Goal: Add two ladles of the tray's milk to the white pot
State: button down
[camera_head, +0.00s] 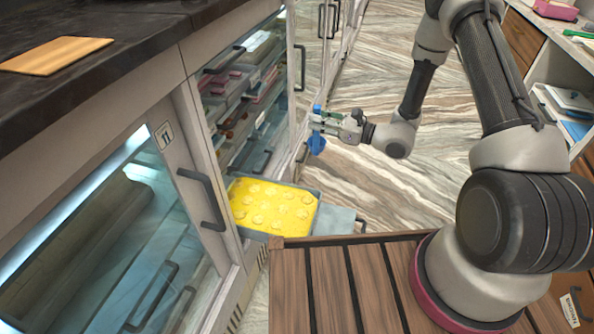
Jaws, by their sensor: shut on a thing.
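The tray (320,190) is grey and stands out from the lower front of the glass cabinet. It holds a yellow layer (240,210) with several round yellow pieces in it. My gripper (316,122) is above and beyond the tray, close to the cabinet front. It is shut on a small blue thing (316,144), which shows above and below the fingers. It looks like a ladle, but it is too small to be sure. I see no white pot in this view.
A dark counter (120,22) with a wooden board (55,56) is at upper left. Glass cabinets with handles (203,200) line the left. A slatted wooden top (335,285) lies in front. Shelves (565,95) stand at right. The striped floor (400,190) between is clear.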

jog(key=s+a+f+n+g+y, duration=0.1)
jog(key=s+a+f+n+g, duration=0.25)
jog(key=s+f, duration=0.2)
jog(key=s+a+f+n+g+y, duration=0.1)
jog(key=s+a+f+n+g, duration=0.1)
jog(key=s+a+f+g, duration=0.4)
notch_tip(320, 180, down, 13)
jog(key=w+d, duration=0.1)
jog(key=shift+d+t, duration=0.25)
jog(key=shift+t, duration=0.1)
dwell(0.6)
notch_tip(320, 180, up, 7)
dwell(0.6)
dwell(0.5)
jog(key=shift+r, duration=1.9)
